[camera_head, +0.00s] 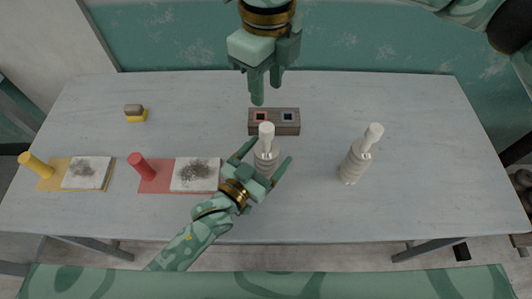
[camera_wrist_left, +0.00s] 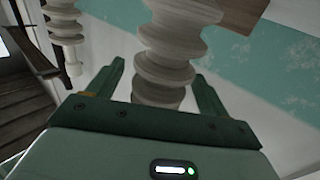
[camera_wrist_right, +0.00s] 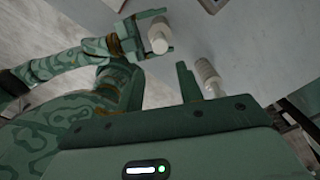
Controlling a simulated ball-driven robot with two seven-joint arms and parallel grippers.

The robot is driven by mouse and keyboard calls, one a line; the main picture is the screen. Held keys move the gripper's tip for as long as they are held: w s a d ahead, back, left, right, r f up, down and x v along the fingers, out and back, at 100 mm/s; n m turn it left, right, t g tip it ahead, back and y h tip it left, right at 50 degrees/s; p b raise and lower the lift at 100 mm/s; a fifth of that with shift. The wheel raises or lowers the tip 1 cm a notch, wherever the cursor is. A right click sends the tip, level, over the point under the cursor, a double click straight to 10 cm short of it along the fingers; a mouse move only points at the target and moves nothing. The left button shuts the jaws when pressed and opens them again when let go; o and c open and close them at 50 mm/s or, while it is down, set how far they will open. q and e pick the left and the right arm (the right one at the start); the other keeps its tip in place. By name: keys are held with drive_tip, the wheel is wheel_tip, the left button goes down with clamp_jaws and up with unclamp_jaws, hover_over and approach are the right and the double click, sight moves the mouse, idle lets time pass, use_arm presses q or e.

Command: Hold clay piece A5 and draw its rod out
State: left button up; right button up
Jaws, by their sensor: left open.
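Two pale ribbed clay pieces with white round-topped rods stand on the table; no labels are readable. The middle clay piece (camera_head: 266,157) has its rod (camera_head: 266,134) pointing up. The right clay piece (camera_head: 352,168) has its rod (camera_head: 372,137) leaning right. My left gripper (camera_head: 269,153) is open, its fingers on either side of the middle piece. In the left wrist view the ribbed body (camera_wrist_left: 165,60) rises between the fingers, with no clear contact. My right gripper (camera_head: 266,92) hangs above the table behind that rod, empty; its finger gap is unclear.
A dark block (camera_head: 285,129) with a red and a blue-grey square lies behind the middle piece. To the left are a red mat (camera_head: 150,186) with a red cylinder (camera_head: 142,166), a yellow mat (camera_head: 47,186) with a yellow cylinder (camera_head: 36,165), and a small sponge-like block (camera_head: 135,113).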

sight(267, 139)
use_arm(q)
drive_tip(key=c, duration=1.4)
drive_tip(key=shift+c, duration=0.4)
use_arm(e)
drive_tip(key=o, duration=0.4)
drive_tip(key=shift+c, duration=0.2)
wheel_tip(267, 139, down, 5)
drive_tip(key=m, duration=0.3)
drive_tip(key=shift+m, duration=0.3)
wheel_tip(267, 139, down, 11)
drive_tip(key=shift+f, duration=0.2)
drive_tip(key=c, duration=1.1)
